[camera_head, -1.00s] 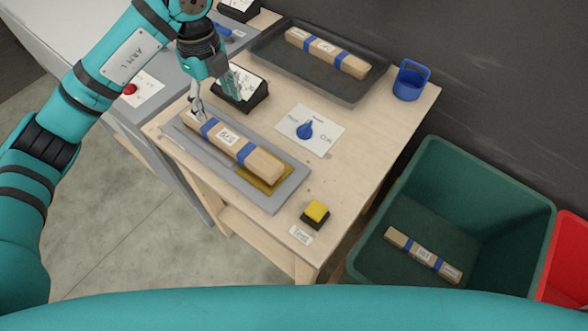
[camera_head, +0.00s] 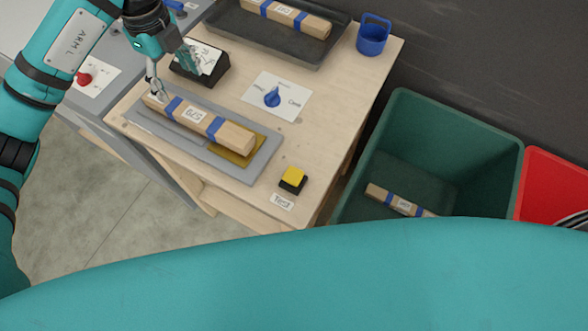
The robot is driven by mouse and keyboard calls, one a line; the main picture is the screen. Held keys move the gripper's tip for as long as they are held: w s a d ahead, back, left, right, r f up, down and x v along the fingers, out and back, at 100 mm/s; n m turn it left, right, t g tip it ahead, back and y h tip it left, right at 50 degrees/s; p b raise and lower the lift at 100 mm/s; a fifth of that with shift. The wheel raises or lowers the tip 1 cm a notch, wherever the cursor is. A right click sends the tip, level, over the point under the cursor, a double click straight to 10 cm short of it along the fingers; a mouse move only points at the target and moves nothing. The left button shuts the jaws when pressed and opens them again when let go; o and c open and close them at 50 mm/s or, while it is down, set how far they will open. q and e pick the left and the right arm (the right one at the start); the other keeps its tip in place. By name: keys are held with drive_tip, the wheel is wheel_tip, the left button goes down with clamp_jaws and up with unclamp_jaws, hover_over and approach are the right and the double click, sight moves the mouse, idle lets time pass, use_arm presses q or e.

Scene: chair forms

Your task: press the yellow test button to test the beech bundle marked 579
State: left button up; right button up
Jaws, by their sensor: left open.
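The beech bundle marked 579 (camera_head: 194,116) is a pale wooden bar with two blue bands and a white label. It lies on the grey plate (camera_head: 263,158) of the test fixture, its right end over a yellow-brown patch. The yellow test button (camera_head: 293,175) sits on a black base at the table's front right, with a "Test" label (camera_head: 282,201) in front. My left gripper (camera_head: 167,78) is open above the left end of the bundle; one finger is close to that end, and I cannot tell whether it touches. My right gripper is not in view.
A blue dial on a white card (camera_head: 293,103) is behind the plate. A black display stand (camera_head: 212,74), a dark tray (camera_head: 325,52) with another bundle (camera_head: 285,17) and a blue cup (camera_head: 373,38) stand further back. A green bin (camera_head: 489,160) holding a bundle (camera_head: 380,195) and a red bin (camera_head: 552,178) are right.

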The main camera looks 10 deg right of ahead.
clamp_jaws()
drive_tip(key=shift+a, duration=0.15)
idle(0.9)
